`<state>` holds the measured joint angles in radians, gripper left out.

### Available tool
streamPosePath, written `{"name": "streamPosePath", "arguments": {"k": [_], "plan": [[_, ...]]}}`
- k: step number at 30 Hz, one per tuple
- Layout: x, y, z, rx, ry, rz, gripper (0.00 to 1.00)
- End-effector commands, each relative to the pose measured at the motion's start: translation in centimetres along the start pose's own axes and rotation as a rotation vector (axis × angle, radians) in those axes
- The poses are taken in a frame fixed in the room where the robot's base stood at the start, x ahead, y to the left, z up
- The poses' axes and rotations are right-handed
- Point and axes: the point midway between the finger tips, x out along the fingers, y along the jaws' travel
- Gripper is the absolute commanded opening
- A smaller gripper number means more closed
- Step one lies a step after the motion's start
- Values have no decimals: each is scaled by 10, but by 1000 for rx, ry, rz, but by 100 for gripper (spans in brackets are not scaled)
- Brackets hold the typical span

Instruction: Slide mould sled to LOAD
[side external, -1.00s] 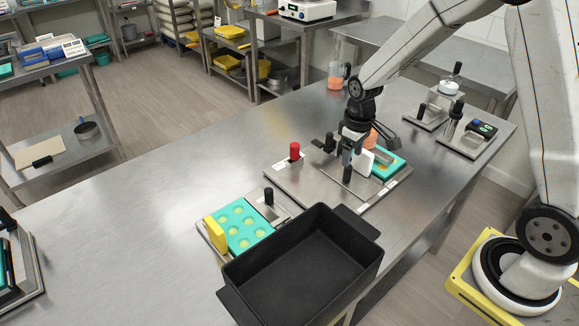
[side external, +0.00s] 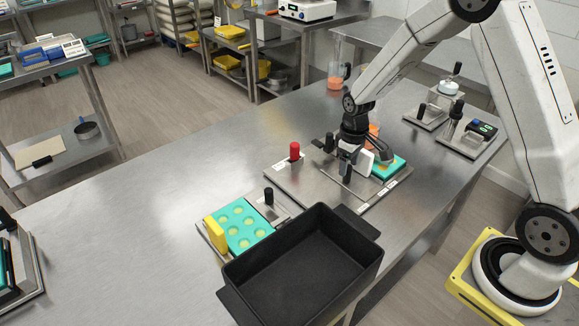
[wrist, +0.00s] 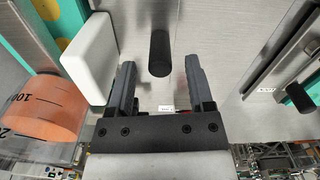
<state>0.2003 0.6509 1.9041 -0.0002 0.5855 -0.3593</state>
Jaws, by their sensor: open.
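A teal mould (side external: 397,164) with orange-yellow patches lies at the right of the steel depositor plate (side external: 320,194). A white block (side external: 366,161) stands beside it, and the block also shows at left in the wrist view (wrist: 88,58). An upright black peg (wrist: 160,52) stands on the steel. My gripper (wrist: 160,75) is open, with its two dark fingers on either side of the peg and visible gaps to both. In the side view my gripper (side external: 348,163) is low over the plate and partly hides the peg. I cannot tell which part is the sled.
A red knob (side external: 295,151) stands at the plate's left corner. A second teal mould (side external: 241,224) with a yellow bar (side external: 214,233) lies nearer the camera, beside a black bin (side external: 305,262). An orange-filled beaker (wrist: 45,110) is close at left.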

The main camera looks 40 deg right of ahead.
Motion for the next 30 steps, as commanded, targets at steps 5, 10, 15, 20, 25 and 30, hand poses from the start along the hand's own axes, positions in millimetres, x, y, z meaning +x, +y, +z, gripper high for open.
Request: {"name": "streamPosePath", "arguments": {"k": [5,10,15,20,25,30], "plan": [[20,0,0,0,-2,-1,67],[32,0,0,0,0,0,67],[37,0,0,0,1,0,67],[38,0,0,0,1,1,67],[37,0,0,0,1,0,39],[37,0,0,0,1,1,0]]}}
